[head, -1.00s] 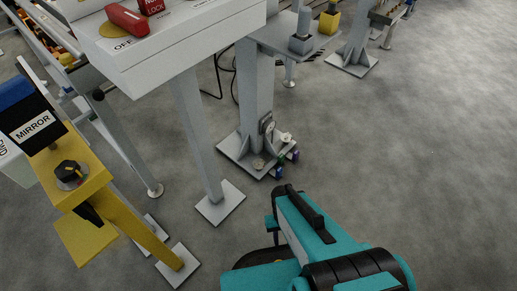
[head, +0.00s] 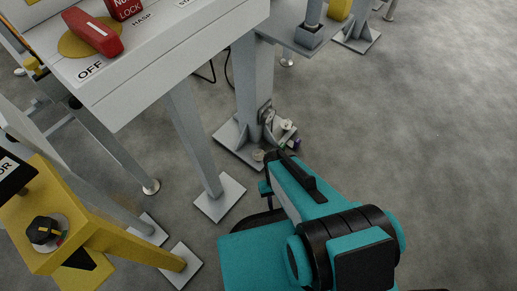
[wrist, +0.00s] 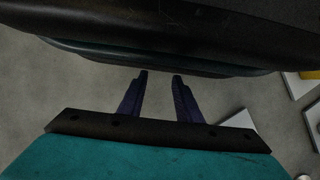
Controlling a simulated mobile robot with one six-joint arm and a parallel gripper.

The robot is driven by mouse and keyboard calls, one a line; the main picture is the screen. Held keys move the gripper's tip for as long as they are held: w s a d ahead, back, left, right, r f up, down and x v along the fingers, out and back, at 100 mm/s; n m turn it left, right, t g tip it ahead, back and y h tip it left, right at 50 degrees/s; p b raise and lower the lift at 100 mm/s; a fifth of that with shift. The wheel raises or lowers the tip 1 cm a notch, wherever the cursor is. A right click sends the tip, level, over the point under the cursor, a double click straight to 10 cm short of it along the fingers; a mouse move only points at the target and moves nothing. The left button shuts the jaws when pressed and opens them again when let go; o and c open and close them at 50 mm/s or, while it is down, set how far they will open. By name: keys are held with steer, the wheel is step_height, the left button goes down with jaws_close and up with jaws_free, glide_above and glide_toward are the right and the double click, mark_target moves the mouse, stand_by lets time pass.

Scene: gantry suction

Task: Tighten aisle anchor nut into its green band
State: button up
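A grey column (head: 254,90) stands on a bolted foot plate (head: 228,143). I cannot tell for sure which is the anchor nut; a green band is not clearly readable. My teal arm reaches toward the plate and hides part of its near side. My gripper (wrist: 160,76) shows two dark purple fingers, apart with nothing between them.
A grey lockout panel (head: 160,50) on a leg with a white foot (head: 219,197) stands left of the column. A yellow stand (head: 75,225) with a black knob is at the lower left. Open concrete floor (head: 430,150) lies to the right.

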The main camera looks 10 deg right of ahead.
steer(key=o, duration=0.6)
steer(key=shift+w+a, duration=0.15)
steer(key=shift+c, duration=0.2)
steer(key=shift+o, duration=0.8)
steer(key=shift+w, duration=0.25)
step_height(320, 180, up, 9)
steer(key=n+t+b, duration=0.4)
steer(key=t+b, duration=0.1)
steer(key=b, duration=0.4)
glide_above(259, 153)
steer(key=shift+w+r, duration=0.15)
steer(key=shift+w, duration=0.05)
step_height(259, 153, down, 14)
steer(key=b, duration=0.5)
steer(key=shift+r, duration=0.1)
